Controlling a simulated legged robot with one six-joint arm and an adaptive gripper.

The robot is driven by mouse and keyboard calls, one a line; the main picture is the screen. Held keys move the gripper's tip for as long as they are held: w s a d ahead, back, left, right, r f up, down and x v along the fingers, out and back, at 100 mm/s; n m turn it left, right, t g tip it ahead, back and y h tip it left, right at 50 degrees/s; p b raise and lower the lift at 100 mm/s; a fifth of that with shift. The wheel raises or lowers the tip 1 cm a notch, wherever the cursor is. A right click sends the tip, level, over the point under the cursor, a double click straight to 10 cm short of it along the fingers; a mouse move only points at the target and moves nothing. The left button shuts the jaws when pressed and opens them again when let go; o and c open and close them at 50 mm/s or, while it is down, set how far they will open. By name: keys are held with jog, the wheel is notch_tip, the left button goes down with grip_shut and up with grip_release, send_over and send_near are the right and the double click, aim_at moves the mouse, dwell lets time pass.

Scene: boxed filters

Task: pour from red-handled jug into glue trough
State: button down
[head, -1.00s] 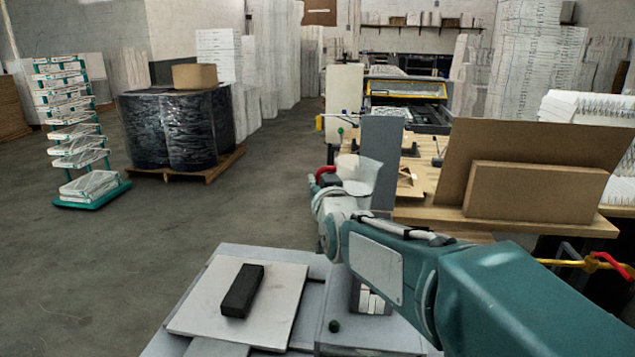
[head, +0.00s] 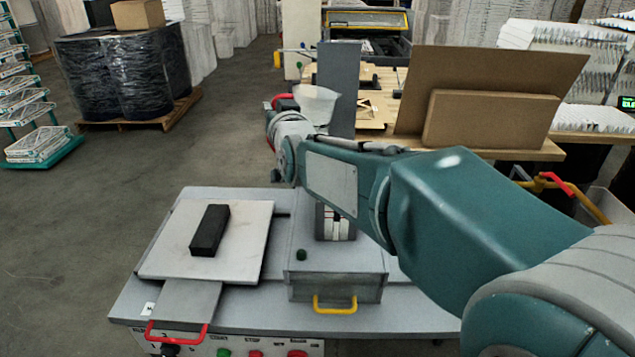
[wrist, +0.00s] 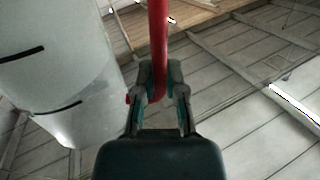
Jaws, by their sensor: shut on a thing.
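The jug (head: 318,103) is a translucent whitish vessel with a red handle (head: 283,98). In the head view it is held up beyond the grey machine, in front of a grey upright panel, and looks roughly upright. In the wrist view the jug (wrist: 60,75) fills the left side, with dark marks on its wall. My gripper (wrist: 159,88) is shut on the red handle. My arm hides part of the area below the jug. A grey metal box with a yellow handle (head: 335,284) sits on the machine; I cannot tell whether it is the glue trough.
A black block (head: 209,230) lies on a pale board (head: 165,250) on the machine. A wooden bench (head: 520,152) with brown boards (head: 490,120) stands at right. A pallet with black-wrapped drums (head: 118,75) and a rack (head: 40,150) stand at left. Open floor lies between.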

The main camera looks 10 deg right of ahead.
jog(key=shift+r, duration=0.15)
jog(key=shift+r+m, duration=0.35)
jog(key=shift+m, duration=0.15)
jog(key=shift+r+m, duration=0.45)
jog(key=shift+m, duration=0.65)
dwell(1.6)
jog(key=shift+d+r+m, duration=0.1)
jog(key=shift+d+m, duration=0.15)
jog(key=shift+m, duration=0.45)
jog(key=shift+d+r+m, duration=0.1)
jog(key=shift+d+m, duration=0.15)
jog(key=shift+m, duration=0.45)
dwell(3.2)
